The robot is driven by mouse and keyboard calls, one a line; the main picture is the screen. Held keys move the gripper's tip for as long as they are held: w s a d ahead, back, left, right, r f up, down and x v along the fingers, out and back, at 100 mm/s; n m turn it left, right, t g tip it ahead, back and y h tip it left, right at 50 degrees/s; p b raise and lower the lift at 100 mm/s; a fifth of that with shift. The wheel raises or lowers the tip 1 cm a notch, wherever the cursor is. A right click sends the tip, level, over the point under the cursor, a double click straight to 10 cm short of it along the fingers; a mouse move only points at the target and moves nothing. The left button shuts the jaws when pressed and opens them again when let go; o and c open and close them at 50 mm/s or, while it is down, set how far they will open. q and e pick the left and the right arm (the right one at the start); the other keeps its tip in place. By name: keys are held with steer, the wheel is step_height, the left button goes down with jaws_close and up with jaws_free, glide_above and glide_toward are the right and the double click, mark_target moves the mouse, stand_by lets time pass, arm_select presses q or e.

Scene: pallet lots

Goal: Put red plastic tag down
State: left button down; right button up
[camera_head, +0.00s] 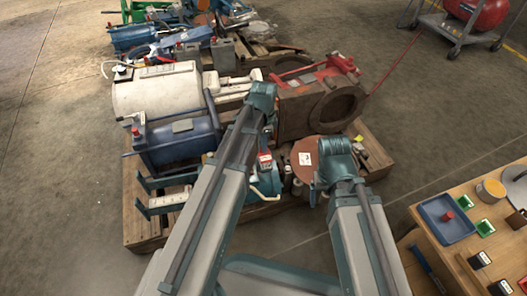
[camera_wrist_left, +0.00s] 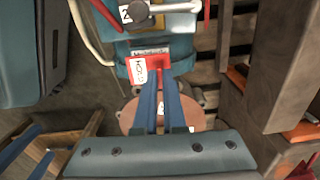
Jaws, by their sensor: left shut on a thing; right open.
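The red plastic tag (camera_wrist_left: 150,57) with a white "HOLD" label is at the tips of my left gripper's blue fingers (camera_wrist_left: 164,84) in the left wrist view. The left gripper is shut on it, in front of a teal pump-like machine (camera_wrist_left: 178,27). In the head view the tag (camera_head: 265,157) shows small, just below the end of my left arm, over the pallet. I cannot tell whether the tag touches the machine. My right gripper (camera_head: 316,190) is partly hidden beside my right arm in the head view. It is open and its fingers are hard to make out.
A wooden pallet (camera_head: 143,230) carries a white cylinder machine (camera_head: 155,92), a blue motor (camera_head: 178,142), a rusty red-brown housing (camera_head: 300,105) and a brown disc (camera_head: 303,150). A wooden bench (camera_head: 462,262) with a blue tray (camera_head: 446,226) stands at right. Floor is clear at left.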

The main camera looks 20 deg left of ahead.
arm_select(q)
steer(key=shift+f+b, duration=1.8)
steer(key=shift+f, duration=0.15)
steer(key=c, duration=1)
jaws_free()
